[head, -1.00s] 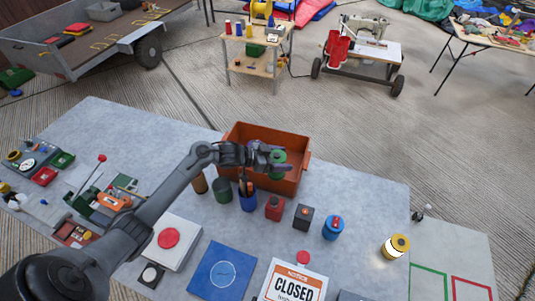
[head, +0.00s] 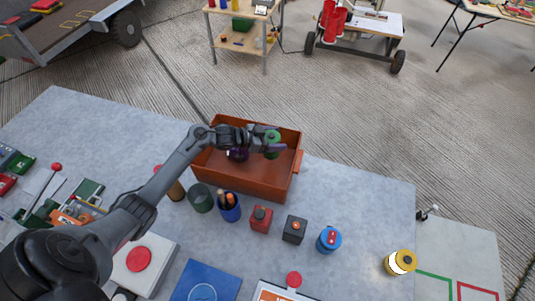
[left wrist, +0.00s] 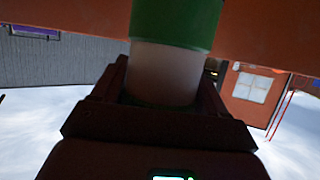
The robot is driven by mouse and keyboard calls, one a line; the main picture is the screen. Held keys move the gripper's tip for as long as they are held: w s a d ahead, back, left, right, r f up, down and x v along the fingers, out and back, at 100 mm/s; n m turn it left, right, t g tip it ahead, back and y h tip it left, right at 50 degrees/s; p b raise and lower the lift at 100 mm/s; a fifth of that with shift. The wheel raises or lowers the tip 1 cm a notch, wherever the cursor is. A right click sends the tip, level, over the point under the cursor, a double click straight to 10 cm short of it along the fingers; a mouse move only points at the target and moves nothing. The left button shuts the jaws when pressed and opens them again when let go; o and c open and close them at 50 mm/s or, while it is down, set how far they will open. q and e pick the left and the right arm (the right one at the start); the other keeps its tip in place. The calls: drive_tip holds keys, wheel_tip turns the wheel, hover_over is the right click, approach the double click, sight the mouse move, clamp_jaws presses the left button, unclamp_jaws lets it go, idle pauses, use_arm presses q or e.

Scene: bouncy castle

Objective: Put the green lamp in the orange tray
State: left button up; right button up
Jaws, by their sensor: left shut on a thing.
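The orange tray (head: 262,188) is a deep open box at the back of the grey table. The green lamp (head: 273,138) shows at the tip of my left gripper (head: 268,146), over the inside of the tray near its right end. In the left wrist view the lamp has a green part (left wrist: 176,22) and a pale translucent part (left wrist: 165,72) between my fingers (left wrist: 162,95). My left gripper is shut on it. Whether the lamp touches the tray floor cannot be told. A dark purple item shows inside the tray beside the gripper. My right gripper is not in view.
In front of the tray stand a dark green cup (head: 201,198), a blue cup with tools (head: 229,207), a red block (head: 261,219), a black block (head: 294,230) and a blue canister (head: 329,240). A yellow-and-white lamp (head: 400,262) stands at right. The table right of the tray is clear.

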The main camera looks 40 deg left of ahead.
use_arm(q)
wheel_tip(320, 180, down, 3)
drive_tip(key=shift+d+f, duration=0.1)
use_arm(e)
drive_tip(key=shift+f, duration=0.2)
use_arm(q)
drive_tip(key=shift+f+b, duration=0.55)
drive_tip(key=shift+f, duration=1.25)
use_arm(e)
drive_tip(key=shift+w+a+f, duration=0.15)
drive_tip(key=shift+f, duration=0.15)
use_arm(q)
drive_tip(key=shift+f, duration=0.2)
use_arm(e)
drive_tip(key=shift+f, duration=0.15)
use_arm(q)
drive_tip(key=o, duration=1.3)
drive_tip(key=shift+r, duration=0.1)
drive_tip(key=shift+s+r, duration=0.1)
drive_tip(key=shift+s, duration=0.05)
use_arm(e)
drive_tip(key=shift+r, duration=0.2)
use_arm(q)
drive_tip(key=p+v, duration=0.1)
drive_tip(key=v, duration=0.6)
drive_tip(key=shift+s, duration=0.1)
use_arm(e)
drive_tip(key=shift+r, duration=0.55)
